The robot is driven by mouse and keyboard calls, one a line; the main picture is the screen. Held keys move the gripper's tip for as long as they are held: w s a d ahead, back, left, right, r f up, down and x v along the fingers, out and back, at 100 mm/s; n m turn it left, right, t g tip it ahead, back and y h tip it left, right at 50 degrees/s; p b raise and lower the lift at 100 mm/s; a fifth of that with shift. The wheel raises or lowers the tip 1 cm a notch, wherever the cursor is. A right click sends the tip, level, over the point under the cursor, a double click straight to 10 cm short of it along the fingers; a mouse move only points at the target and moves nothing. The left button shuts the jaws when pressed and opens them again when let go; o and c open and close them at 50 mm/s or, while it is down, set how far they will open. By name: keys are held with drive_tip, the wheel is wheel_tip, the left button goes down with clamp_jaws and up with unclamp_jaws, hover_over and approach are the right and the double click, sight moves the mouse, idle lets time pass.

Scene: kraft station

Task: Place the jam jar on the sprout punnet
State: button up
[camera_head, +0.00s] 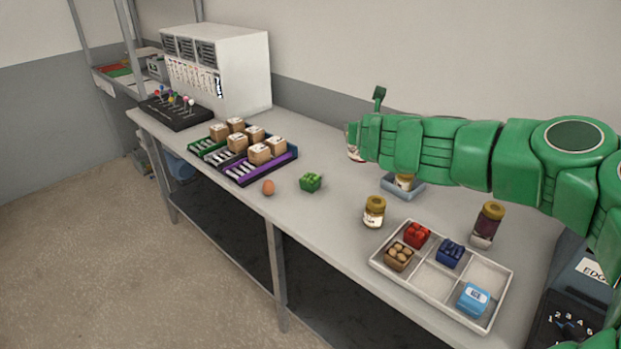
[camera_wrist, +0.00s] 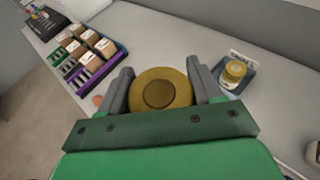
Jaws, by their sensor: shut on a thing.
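My gripper (camera_wrist: 162,92) is shut on a gold-lidded jar (camera_wrist: 160,88), seen from above between the two grey fingers. I take it to be the jam jar; its label and contents are mostly hidden. In the head view, a small part of this jar (camera_head: 355,156) shows below my green wrist, above the counter near the back wall. The sprout punnet (camera_head: 311,182), a small green box with green tops, stands on the counter to the left of and below my gripper in the picture. It is not visible in the wrist view.
An egg (camera_head: 268,187) lies left of the punnet, near purple, black and green trays (camera_head: 272,172) with brown boxes. A jar sits in a blue tray (camera_head: 405,190). Two other jars (camera_head: 374,213) (camera_head: 487,226) stand around a white divided tray (camera_head: 430,292) with punnets.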

drive_tip(key=shift+w+a+f+n+y, duration=0.15)
drive_tip(key=shift+w+n+y, duration=0.25)
drive_tip(key=shift+w, duration=0.25)
drive_tip(key=shift+w+a+f+n+y, duration=0.15)
drive_tip(key=shift+w+n+y, duration=0.2)
drive_tip(key=shift+w, duration=0.25)
drive_tip(key=w+a+n+g+y, duration=0.1)
drive_tip(key=a+n+y, duration=0.1)
drive_tip(key=y, duration=0.1)
drive_tip(key=w+a+n+g+y, duration=0.1)
drive_tip(key=a+n+g+y, duration=0.1)
drive_tip(key=a+n+y, duration=0.1)
drive_tip(key=w+a+n+g+y, duration=0.1)
drive_tip(key=a+n+y, duration=0.1)
drive_tip(key=n+y, duration=0.1)
drive_tip(key=shift+w+a+r+n, duration=0.15)
drive_tip(key=shift+w+r+n, duration=0.1)
drive_tip(key=shift+r, duration=0.05)
drive_tip(key=a+n+g, duration=0.1)
drive_tip(key=s+a+n+g+y, duration=0.1)
drive_tip(key=shift+s+a+f+g, duration=0.1)
drive_tip(key=shift+g, duration=0.2)
drive_tip(key=n+g+y, duration=0.1)
drive_tip(key=n+g, duration=0.1)
hover_over(306, 176)
drive_tip(key=shift+f, duration=9)
